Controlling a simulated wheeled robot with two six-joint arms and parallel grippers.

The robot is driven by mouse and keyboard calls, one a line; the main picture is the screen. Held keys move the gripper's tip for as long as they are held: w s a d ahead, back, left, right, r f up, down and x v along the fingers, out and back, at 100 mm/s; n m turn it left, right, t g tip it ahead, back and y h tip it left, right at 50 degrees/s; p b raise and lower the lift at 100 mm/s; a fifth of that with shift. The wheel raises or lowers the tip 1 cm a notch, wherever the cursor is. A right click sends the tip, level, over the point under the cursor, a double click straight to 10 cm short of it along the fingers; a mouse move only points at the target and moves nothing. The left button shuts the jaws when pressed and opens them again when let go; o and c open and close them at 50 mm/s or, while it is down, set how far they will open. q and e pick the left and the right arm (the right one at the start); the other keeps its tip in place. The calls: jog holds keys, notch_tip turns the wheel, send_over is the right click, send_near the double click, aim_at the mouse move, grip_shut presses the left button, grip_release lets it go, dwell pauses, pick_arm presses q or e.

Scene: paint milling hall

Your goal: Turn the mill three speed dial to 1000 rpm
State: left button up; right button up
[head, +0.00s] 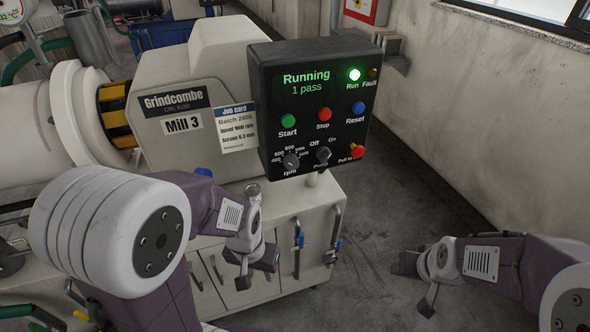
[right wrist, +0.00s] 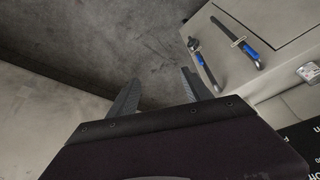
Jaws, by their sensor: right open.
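The Mill 3 control box (head: 312,100) is dark, and its screen reads "Running 1 pass". The rpm dial (head: 291,162) is a dark knob at its lower left, with numbers around its top; its exact setting is too small to read. The job card (head: 236,128) beside the box gives a speed of 1000 rpm. My left gripper (head: 257,271) is below the dial, in front of the cabinet, with fingers apart and empty. My right gripper (head: 416,281) is open and empty over the floor, right of and below the box; its fingers also show in the right wrist view (right wrist: 160,92).
Around the dial are the start button (head: 288,121), stop button (head: 324,114), reset button (head: 359,108), pump switch (head: 322,155) and red pull knob (head: 358,151). The floor (head: 385,220) right of the mill is clear.

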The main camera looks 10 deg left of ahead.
jog(key=w+a+r+n+t+y+b, duration=0.1)
jog(key=w+a+r+t+b, duration=0.35)
jog(key=w, duration=0.35)
jog(key=w+a+r+n+t+y+b, duration=0.1)
jog(key=w+a+r+t+b, duration=0.3)
jog(key=w, duration=0.3)
jog(key=n+t+y+b, duration=0.2)
jog(key=n+y+b, duration=0.3)
jog(key=y+b, duration=0.35)
send_near(293, 166)
jog(key=shift+h, duration=0.35)
jog(key=x, duration=0.8)
jog(key=shift+w+a+r+b, duration=0.2)
jog(key=shift+a+b, duration=0.1)
jog(key=shift+b, duration=0.05)
